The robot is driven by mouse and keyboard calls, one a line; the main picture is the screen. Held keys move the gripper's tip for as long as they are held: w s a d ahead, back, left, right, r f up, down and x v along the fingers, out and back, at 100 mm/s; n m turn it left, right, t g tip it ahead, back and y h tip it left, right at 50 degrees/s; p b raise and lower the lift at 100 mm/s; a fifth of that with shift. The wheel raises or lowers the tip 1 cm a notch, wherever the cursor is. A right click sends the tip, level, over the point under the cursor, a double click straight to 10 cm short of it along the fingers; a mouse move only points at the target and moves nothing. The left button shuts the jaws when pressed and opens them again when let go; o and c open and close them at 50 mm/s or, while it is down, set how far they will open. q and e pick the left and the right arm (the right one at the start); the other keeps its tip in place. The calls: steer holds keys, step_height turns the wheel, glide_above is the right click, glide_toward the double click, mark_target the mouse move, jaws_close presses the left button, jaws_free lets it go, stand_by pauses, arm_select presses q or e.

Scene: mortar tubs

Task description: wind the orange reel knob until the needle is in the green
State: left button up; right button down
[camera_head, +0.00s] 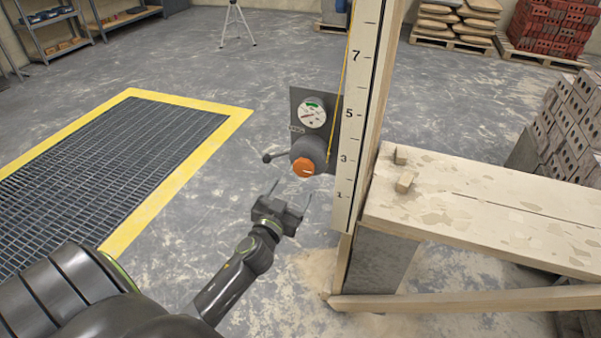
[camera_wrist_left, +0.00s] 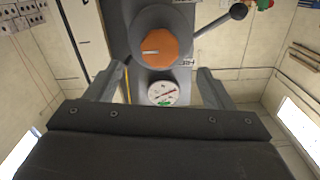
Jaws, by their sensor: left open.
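The orange reel knob (camera_head: 303,167) sits on the front of a dark grey reel, low on a grey panel (camera_head: 298,97) fixed to a tall numbered board. A white round gauge (camera_head: 313,113) with a green band at its top is above it. The needle's exact place is too small to tell. My left gripper (camera_head: 291,192) is open and empty, below and in front of the knob, apart from it. In the left wrist view the knob (camera_wrist_left: 160,47) shows upside down beyond the fingertips (camera_wrist_left: 161,72), roughly centred between them, with the gauge (camera_wrist_left: 163,93) below. My right gripper is out of view.
A dark crank handle with a ball end (camera_head: 268,158) sticks out left of the reel. A yellow cord (camera_head: 343,85) runs up the numbered board (camera_head: 352,150). A wooden bench (camera_head: 490,210) stands right. Floor left of the panel is open, with a yellow-edged grate (camera_head: 125,235).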

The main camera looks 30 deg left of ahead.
mark_target(302, 172)
arm_select(q)
steer(key=x, duration=0.7)
steer(key=shift+w+a, duration=0.1)
steer(key=shift+w, duration=0.3)
steer(key=c, duration=1)
